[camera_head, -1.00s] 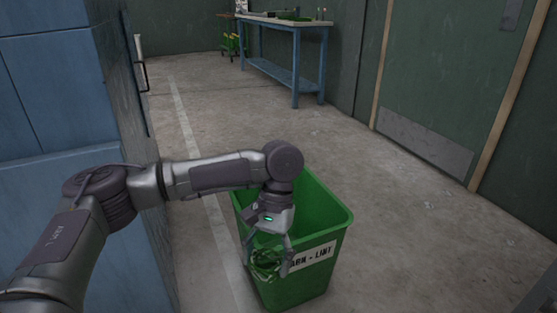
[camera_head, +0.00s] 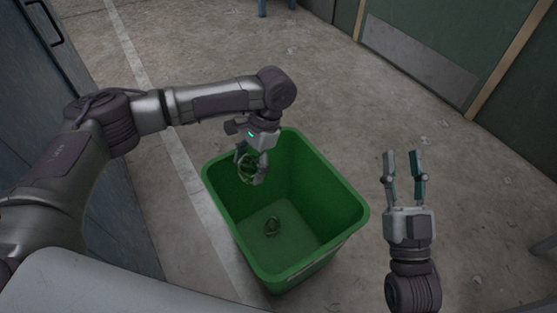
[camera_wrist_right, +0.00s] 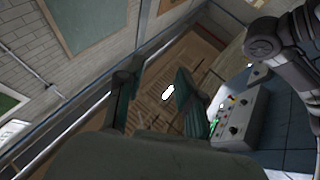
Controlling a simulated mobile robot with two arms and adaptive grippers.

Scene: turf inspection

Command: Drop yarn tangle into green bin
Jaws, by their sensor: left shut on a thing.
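The green bin (camera_head: 352,214) stands on the floor, with its open top facing up. My left gripper (camera_head: 251,174) reaches over the bin's far left part. It is shut on a thin, loopy green yarn tangle (camera_head: 246,168), partly hidden by the fingers. My right gripper (camera_head: 403,155) is to the right of the bin, fingers apart and empty. Its fingers also show apart in the right wrist view (camera_wrist_right: 160,95).
A blue cabinet (camera_head: 50,120) stands at the left, beside a pale floor line (camera_head: 150,90). A door with a metal kick plate (camera_head: 415,58) is at the back right. The concrete floor around the bin is mostly clear. A grey control box (camera_wrist_right: 243,115) shows in the right wrist view.

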